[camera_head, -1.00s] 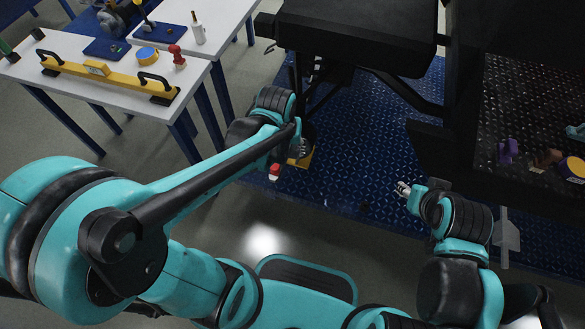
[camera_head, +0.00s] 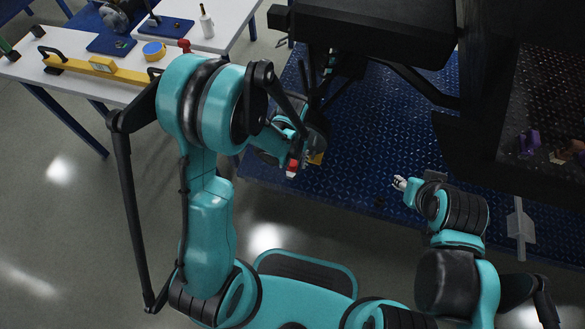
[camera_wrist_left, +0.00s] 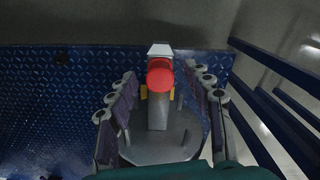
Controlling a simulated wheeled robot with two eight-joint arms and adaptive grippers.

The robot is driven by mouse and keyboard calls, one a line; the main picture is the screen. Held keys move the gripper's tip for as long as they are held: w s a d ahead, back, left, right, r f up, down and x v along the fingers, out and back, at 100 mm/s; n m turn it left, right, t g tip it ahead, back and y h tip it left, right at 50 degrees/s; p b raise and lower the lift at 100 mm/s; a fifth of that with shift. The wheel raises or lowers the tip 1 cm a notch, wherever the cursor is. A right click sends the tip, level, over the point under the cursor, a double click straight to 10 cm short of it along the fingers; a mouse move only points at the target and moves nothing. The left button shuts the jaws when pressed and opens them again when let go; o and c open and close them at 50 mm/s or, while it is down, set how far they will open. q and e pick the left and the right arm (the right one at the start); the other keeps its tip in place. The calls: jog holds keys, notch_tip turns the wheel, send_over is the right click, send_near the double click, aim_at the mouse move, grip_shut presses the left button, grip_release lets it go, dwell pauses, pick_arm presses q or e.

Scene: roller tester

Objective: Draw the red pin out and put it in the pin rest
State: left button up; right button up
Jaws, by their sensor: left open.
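The red pin (camera_head: 292,168) shows low in front of the blue platform, with a white end piece by it. In the left wrist view its round red head (camera_wrist_left: 160,76) is in the middle, in front of a grey post, with a white block (camera_wrist_left: 160,49) just behind. My left gripper (camera_wrist_left: 165,92) is open, with finger rows left and right of the red head and no contact visible. In the head view my left arm hides most of that gripper. I cannot identify the pin rest.
The blue diamond-plate platform (camera_head: 345,185) carries dark machine parts, with a yellow part (camera_head: 316,158) near the pin. A white table (camera_head: 62,86) at the upper left holds a yellow bar (camera_head: 100,66) and a red-topped item (camera_head: 184,46). A dark machine bed stands at the right.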

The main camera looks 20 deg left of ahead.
aim_at(295, 162)
pick_arm(q)
jog(key=shift+f, duration=0.8)
jog(key=shift+r, duration=0.1)
jog(key=shift+c, duration=0.6)
grip_shut()
jog(key=r+p, duration=0.2)
jog(key=r, duration=0.1)
jog(key=r+p, duration=0.1)
jog(key=r, duration=0.1)
jog(key=shift+w+d, duration=0.35)
jog(key=w+d+r+p, duration=0.3)
jog(key=w+d+r, duration=0.3)
jog(key=w+d, duration=0.1)
jog(key=shift+d, duration=0.5)
jog(key=shift+w, duration=0.1)
